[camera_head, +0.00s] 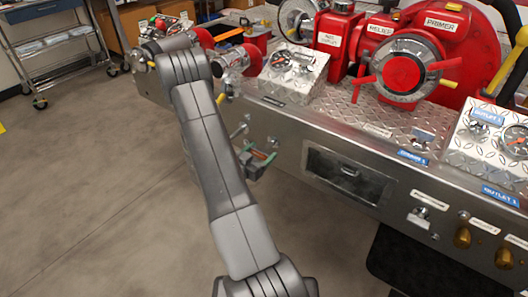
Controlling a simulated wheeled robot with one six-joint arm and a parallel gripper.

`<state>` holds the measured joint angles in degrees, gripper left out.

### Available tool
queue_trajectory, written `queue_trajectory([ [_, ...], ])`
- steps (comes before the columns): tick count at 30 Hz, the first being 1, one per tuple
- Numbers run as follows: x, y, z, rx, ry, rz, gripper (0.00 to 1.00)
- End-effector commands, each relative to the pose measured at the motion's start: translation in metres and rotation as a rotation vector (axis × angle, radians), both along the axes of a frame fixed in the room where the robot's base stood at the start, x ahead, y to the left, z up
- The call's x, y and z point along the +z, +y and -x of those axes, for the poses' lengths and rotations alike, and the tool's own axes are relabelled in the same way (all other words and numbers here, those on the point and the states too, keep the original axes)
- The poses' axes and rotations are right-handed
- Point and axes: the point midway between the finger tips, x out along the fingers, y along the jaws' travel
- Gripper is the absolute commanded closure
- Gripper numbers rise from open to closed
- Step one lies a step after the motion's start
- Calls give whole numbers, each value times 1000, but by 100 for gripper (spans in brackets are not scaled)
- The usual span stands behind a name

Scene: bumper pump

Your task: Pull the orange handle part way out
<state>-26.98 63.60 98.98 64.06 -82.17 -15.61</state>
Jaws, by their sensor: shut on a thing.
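My gripper (257,163) shows just right of my arm, at the front face of the metal pump panel (290,150). It is small in the picture, dark grey with green parts. It is shut on the orange handle (261,155), of which only a short orange-red piece shows between the green parts. My arm hides the panel to the left of the gripper. How far the handle stands out from the panel cannot be told.
A similar metal pull (238,131) sits on the panel just above left. A dark recessed window (348,176) and brass outlets (462,237) lie to the right. Red pump housings (395,50) stand on top. The grey floor (90,190) is clear at left.

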Motion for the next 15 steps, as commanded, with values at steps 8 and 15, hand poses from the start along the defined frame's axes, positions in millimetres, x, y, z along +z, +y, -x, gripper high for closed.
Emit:
queue_trajectory([
  [8, 0, -1, 0, 0, 0, 0, 6],
  [15, 0, -1, 0, 0, 0, 0, 5],
])
